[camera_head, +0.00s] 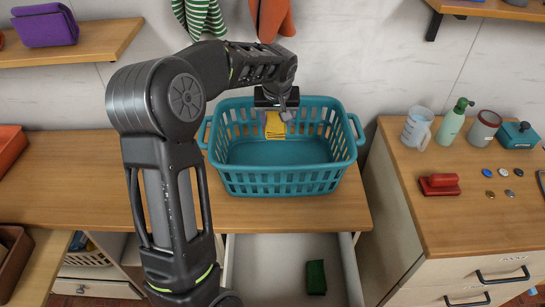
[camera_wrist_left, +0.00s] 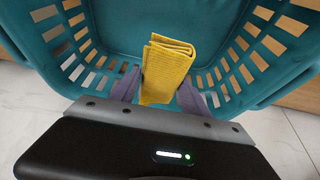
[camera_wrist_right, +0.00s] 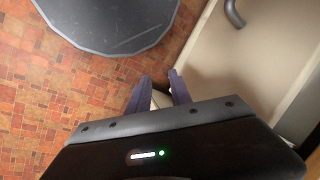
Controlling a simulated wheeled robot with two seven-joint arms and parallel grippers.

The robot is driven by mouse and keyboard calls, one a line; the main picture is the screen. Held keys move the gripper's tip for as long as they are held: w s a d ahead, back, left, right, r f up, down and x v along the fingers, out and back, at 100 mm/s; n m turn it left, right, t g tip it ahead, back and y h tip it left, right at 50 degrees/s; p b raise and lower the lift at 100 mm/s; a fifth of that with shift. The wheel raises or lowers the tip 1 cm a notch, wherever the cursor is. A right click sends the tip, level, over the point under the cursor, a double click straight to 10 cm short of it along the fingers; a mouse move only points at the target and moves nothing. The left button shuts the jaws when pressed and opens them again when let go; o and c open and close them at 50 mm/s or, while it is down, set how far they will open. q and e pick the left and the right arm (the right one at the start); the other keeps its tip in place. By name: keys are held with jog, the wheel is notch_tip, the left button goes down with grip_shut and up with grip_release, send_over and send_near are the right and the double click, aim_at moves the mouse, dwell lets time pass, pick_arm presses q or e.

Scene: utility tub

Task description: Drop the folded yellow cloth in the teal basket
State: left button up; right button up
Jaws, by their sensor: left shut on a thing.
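The folded yellow cloth (camera_head: 275,126) is held by my left gripper (camera_head: 275,108) at the back of the teal basket (camera_head: 290,188), within its outline in the head view. In the left wrist view the cloth (camera_wrist_left: 166,70) stands between the two fingers, with the basket's floor and slotted walls around it. I cannot tell whether the cloth touches the basket. The basket stands upright on the wooden counter. My right gripper (camera_wrist_right: 160,77) shows only in its own wrist view; its fingers are slightly apart, with no clear object between them.
An open drawer (camera_head: 265,260) below the basket holds a dark green cloth (camera_head: 316,277). On the right cabinet are a clear jug (camera_head: 417,128), a green pump bottle (camera_head: 454,124) and a red brush (camera_head: 439,185). Counter space left of the basket is clear.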

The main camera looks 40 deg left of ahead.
pick_arm(q)
jog(key=shift+f, duration=0.1)
jog(key=o, duration=1.4)
jog(key=shift+s+d+r, duration=0.15)
jog(key=shift+d+r, duration=0.05)
jog(key=shift+r, duration=0.4)
jog(key=b+v, duration=0.1)
jog(key=v, duration=0.5)
jog(key=shift+s+d+r+b, duration=0.1)
jog(key=shift+s+r+b, duration=0.05)
jog(key=shift+r+b, duration=0.15)
jog(key=shift+f, duration=0.1)
